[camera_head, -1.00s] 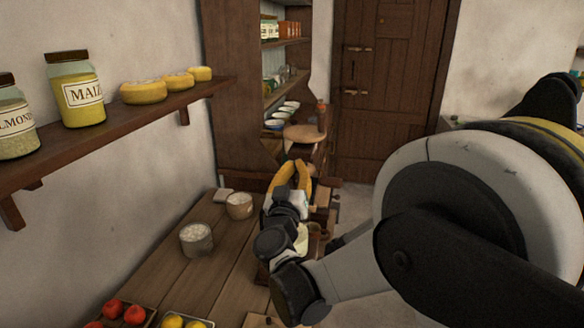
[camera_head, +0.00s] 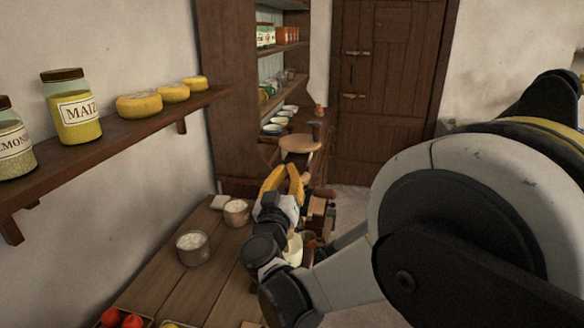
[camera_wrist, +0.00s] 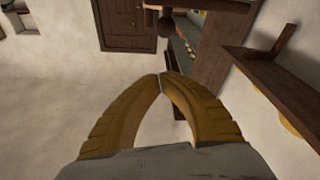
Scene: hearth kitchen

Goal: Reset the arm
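My gripper (camera_head: 283,168) is above the right edge of the wooden worktop, its yellow fingers pointing away from the camera in the head view. In the wrist view my gripper (camera_wrist: 161,75) has its two fingertips together, with nothing between them. It is shut and empty. My arm fills the right part of the head view and hides what lies behind it.
A wooden worktop (camera_head: 165,282) holds two pale-filled pots, (camera_head: 193,248) and (camera_head: 236,212). A wall shelf (camera_head: 115,145) with jars and yellow cheeses juts out at left. A tall cupboard (camera_head: 228,100) and a shut door (camera_head: 385,100) stand behind.

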